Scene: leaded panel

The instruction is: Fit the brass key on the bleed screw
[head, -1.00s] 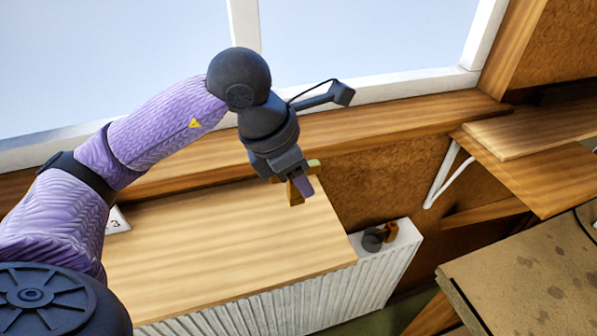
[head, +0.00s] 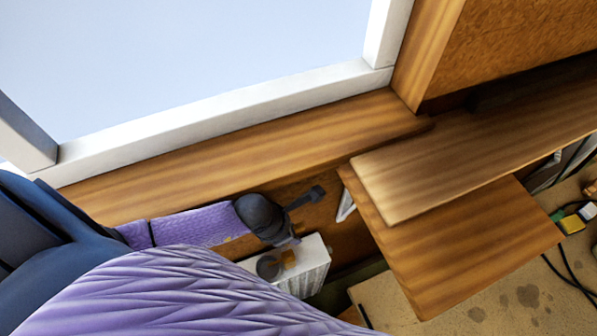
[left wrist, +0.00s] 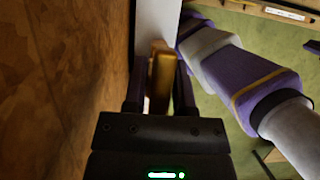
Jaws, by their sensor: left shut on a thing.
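My left gripper (left wrist: 161,66) is shut on the brass key (left wrist: 162,82) in the left wrist view. The key stands between the two dark fingers, its far end close to a pale upright surface. A dark round knob (head: 268,267) and an orange-brown piece (head: 288,258) sit on the radiator's end. I cannot make out the bleed screw, or whether the key touches it. My right gripper is out of view.
A wooden sill (head: 250,155) runs under the window above the radiator. Wooden boards (head: 470,250) jut out to the right of it. A stained worktop (head: 490,312) with cables lies lower right. A brown wall (left wrist: 45,90) is close on the left in the wrist view.

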